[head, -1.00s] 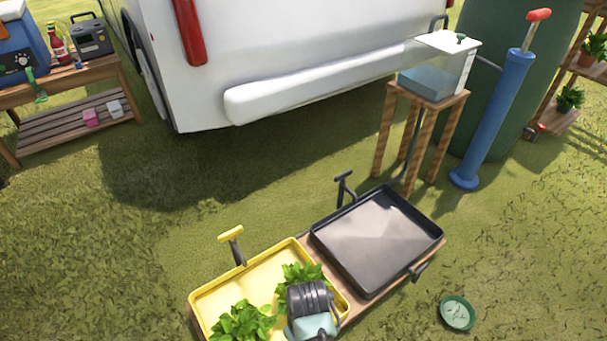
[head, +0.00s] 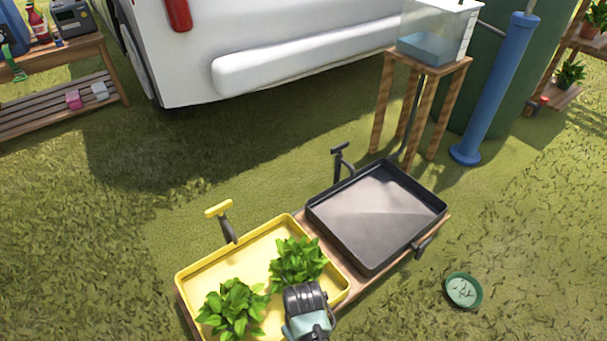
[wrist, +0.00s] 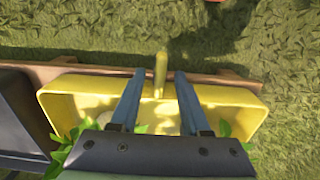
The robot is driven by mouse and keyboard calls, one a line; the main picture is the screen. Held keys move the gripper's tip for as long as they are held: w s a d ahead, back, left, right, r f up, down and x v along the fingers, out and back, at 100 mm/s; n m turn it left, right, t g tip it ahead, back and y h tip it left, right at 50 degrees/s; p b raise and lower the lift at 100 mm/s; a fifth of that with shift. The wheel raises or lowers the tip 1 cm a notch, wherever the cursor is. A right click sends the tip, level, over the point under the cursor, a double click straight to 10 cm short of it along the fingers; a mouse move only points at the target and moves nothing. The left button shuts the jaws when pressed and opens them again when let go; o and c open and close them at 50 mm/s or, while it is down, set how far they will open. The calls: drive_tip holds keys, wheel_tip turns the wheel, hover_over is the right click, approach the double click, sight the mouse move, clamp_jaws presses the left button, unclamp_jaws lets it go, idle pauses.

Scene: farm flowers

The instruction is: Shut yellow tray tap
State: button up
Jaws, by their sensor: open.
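The yellow tray (head: 248,246) stands at the lower middle of the head view with two leafy plants in it. A yellow T-handle on a dark stem (head: 221,216) rises at its far edge. My gripper (head: 307,314) is over the tray's near right part and hides that edge; its fingers do not show there. In the wrist view, my open gripper (wrist: 160,74) has its two blue fingers on either side of a yellow tap lever (wrist: 160,62) at the edge of the yellow tray (wrist: 230,100). I see gaps on both sides of the lever; the depth is unclear.
A black tray (head: 330,220) sits beside the yellow one on the same low wooden stand (head: 402,268). A clear water tank (head: 432,42) stands on a wooden stool behind. A green dish (head: 463,290) lies on the grass at right. Grass at left is open.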

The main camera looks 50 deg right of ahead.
clamp_jaws()
idle(0.3)
drive_tip(key=shift+m+p, duration=0.3)
drive_tip(key=shift+p, duration=0.2)
drive_tip(key=m+p, duration=0.2)
drive_tip(key=p, duration=0.1)
drive_tip(key=shift+r+m, duration=0.2)
drive_tip(key=shift+m, duration=0.1)
drive_tip(key=m+p, duration=0.3)
drive_tip(key=m, duration=0.2)
drive_tip(key=shift+f+p, duration=0.1)
drive_tip(key=shift+p, duration=0.3)
drive_tip(key=m+p, duration=0.1)
drive_tip(key=m, duration=0.4)
drive_tip(key=shift+f+p, duration=0.1)
drive_tip(key=shift+p, duration=0.25)
drive_tip(key=m+p, duration=0.1)
drive_tip(key=m, duration=0.3)
drive_tip(key=shift+m, duration=0.4)
